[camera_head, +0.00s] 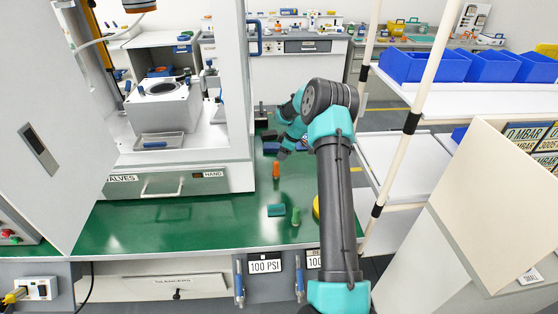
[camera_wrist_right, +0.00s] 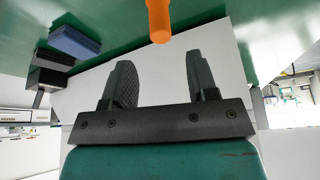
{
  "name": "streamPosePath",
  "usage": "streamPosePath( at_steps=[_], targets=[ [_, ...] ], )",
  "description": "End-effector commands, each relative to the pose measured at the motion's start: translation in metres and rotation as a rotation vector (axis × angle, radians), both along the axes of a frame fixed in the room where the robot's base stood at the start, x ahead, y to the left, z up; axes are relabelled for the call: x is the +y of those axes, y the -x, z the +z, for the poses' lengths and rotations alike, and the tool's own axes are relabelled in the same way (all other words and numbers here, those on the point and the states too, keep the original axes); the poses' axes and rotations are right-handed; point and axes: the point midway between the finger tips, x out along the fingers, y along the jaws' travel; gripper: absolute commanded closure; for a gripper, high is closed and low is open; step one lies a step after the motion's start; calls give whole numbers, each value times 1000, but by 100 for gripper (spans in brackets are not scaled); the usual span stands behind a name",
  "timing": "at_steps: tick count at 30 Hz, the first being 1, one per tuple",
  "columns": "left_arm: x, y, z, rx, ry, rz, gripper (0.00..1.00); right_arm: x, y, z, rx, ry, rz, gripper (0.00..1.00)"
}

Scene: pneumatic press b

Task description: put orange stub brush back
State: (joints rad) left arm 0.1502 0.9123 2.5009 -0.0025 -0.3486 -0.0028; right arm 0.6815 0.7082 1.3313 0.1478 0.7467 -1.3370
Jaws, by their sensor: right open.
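The orange stub brush (camera_head: 276,170) stands on the green bench top, right of the grey drawer unit. Its orange end also shows at the top of the right wrist view (camera_wrist_right: 158,20). My right gripper (camera_head: 283,155) is just behind the brush in the head view, close to it. In the right wrist view its two dark fingers (camera_wrist_right: 160,70) are spread, with nothing between them. The orange end lies beyond the fingertips. The brush's lower part is hard to make out. My left gripper is in neither view.
A teal block (camera_head: 276,210), a small green piece (camera_head: 295,217) and a yellow item (camera_head: 316,207) sit near the bench's front. A dark blue block (camera_wrist_right: 74,42) lies beside a black block (camera_wrist_right: 52,58). White shelving (camera_head: 410,120) stands right. The front-left green surface (camera_head: 170,225) is clear.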

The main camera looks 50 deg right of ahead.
Motion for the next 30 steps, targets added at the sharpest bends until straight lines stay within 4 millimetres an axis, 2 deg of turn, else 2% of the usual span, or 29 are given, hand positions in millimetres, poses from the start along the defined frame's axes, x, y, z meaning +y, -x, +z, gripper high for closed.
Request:
streamPosePath(
  at_steps=[3, 7, 26, 30],
  targets=[
    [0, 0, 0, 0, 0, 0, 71, -2, 4, 11, 0, -1, 0, 47],
    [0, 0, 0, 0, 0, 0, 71, -3, 6, 15, 1, 0, 0, 47],
    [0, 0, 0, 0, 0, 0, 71, -3, 6, 15, 2, -1, -1, 47],
    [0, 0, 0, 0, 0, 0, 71, 8, 0, 12, 1, -4, -22, 47]
  ],
)
